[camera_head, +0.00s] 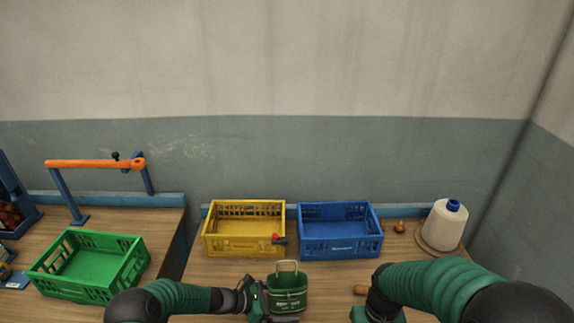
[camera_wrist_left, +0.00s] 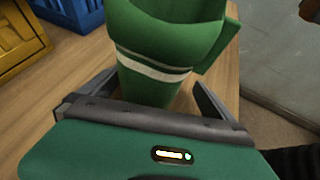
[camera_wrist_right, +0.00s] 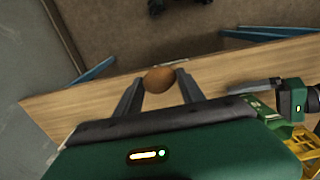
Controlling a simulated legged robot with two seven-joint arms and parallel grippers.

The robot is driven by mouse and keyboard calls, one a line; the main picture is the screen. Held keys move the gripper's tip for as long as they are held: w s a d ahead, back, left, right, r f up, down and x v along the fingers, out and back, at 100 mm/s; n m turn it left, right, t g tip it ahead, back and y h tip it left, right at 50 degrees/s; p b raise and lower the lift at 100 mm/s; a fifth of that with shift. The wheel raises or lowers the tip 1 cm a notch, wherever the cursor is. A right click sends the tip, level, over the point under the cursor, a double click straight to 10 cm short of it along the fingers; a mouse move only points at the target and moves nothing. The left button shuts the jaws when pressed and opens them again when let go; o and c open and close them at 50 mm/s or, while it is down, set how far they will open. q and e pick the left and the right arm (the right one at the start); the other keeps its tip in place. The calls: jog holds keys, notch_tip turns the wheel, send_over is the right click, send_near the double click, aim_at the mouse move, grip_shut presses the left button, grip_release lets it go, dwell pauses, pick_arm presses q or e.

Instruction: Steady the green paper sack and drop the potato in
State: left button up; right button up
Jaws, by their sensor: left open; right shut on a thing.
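The green paper sack (camera_head: 288,284) stands upright on the bench in the head view, with a pale handle loop above its rim. In the left wrist view the sack (camera_wrist_left: 158,50) shows a white band and a folded flap. My left gripper (camera_head: 266,299) is open, low beside the sack, with its fingers on either side of it; contact cannot be told. My right gripper (camera_wrist_right: 158,84) is shut on the brown potato (camera_wrist_right: 159,79). In the head view the potato (camera_head: 360,290) is right of the sack, apart from it.
A yellow crate (camera_head: 244,247) and a blue crate (camera_head: 340,249) stand behind the sack. A green crate (camera_head: 90,288) is at left. A thread cone (camera_head: 444,224) and a small brown object (camera_head: 399,227) are at back right.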

pick_arm(q)
jog(key=c, duration=1.3)
jog(key=shift+r, duration=0.1)
pick_arm(e)
jog(key=w+a+r+n, duration=0.1)
jog(key=w+a+r, duration=0.25)
jog(key=w, duration=0.45)
pick_arm(q)
jog(key=shift+a, duration=0.1)
pick_arm(e)
notch_tip(320, 180, up, 5)
jog(key=n, duration=0.2)
send_over(286, 290)
jog(key=w, duration=0.2)
jog(key=shift+w+d+f, duration=0.15)
jog(key=shift+d+f, duration=0.1)
jog(key=shift+f, duration=0.65)
jog(key=shift+w+d+f, duration=0.1)
jog(key=shift+d+f, duration=0.1)
jog(key=shift+f, duration=0.65)
jog(key=shift+f, duration=0.15)
